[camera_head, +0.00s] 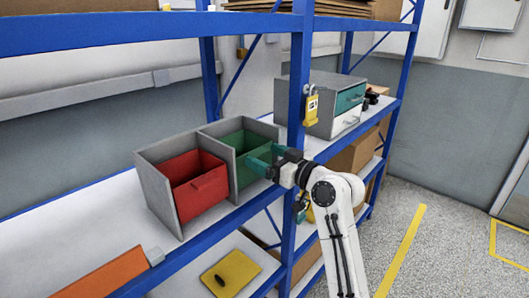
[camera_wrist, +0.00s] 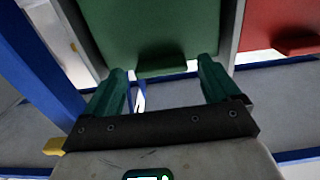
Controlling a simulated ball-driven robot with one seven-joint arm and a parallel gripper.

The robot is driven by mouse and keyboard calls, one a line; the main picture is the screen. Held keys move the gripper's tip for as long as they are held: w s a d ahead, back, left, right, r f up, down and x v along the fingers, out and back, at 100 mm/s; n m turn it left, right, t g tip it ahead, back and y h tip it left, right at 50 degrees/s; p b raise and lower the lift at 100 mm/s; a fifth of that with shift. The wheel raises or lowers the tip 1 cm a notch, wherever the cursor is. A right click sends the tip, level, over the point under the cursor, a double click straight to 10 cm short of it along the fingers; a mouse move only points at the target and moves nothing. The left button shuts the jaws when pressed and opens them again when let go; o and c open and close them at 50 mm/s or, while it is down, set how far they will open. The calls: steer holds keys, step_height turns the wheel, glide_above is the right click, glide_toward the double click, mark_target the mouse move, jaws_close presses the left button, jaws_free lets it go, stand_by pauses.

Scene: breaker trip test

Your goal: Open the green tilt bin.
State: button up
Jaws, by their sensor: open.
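The green tilt bin (camera_head: 242,141) sits in a grey housing on the shelf, right of the red bin. In the wrist view its green front (camera_wrist: 150,28) fills the top middle, with a small handle lip (camera_wrist: 162,68) at its lower edge. My gripper (camera_head: 266,159) is in front of the green bin and partly hides its front in the head view. In the wrist view my gripper (camera_wrist: 160,85) has its teal fingers spread, one to each side of the lip, with nothing held. I cannot tell whether the fingers touch the front.
The red bin (camera_head: 200,186) is beside the green one. Open floor (camera_head: 445,215) lies to the right.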

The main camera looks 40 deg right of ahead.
steer(key=shift+w+a, duration=0.1)
steer(key=shift+w, duration=0.5)
steer(key=c, duration=1.5)
